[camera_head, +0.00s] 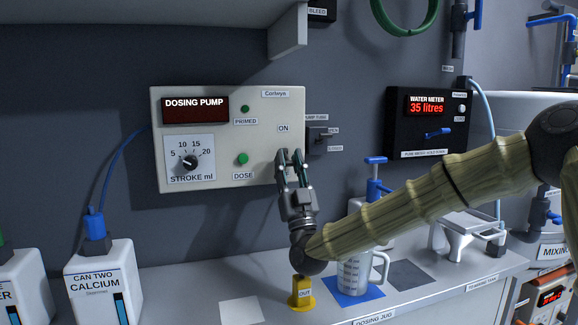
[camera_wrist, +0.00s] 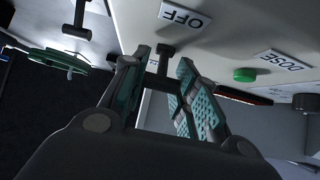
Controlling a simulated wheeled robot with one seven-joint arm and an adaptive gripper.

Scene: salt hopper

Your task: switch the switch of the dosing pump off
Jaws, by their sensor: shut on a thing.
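The dosing pump (camera_head: 225,105) is a cream box on the wall, with a dark display, a stroke dial and an ON label (camera_head: 284,128) near its right side. In the head view my gripper (camera_head: 291,158) is at the lower right of the pump front, just below that label, and hides the switch. In the wrist view my gripper (camera_wrist: 158,82) has its teal-padded fingers around the dark switch lever (camera_wrist: 166,49). The OFF label (camera_wrist: 186,16) shows close to the lever. I cannot tell which way the lever is set.
A small pump fuse switch (camera_head: 318,133) sits on the wall just right of the pump. The water meter (camera_head: 427,118) is farther right. The clear dosing jug (camera_head: 353,276) stands under my arm, beside a yellow piece (camera_head: 300,296). The calcium can (camera_head: 103,284) is at lower left.

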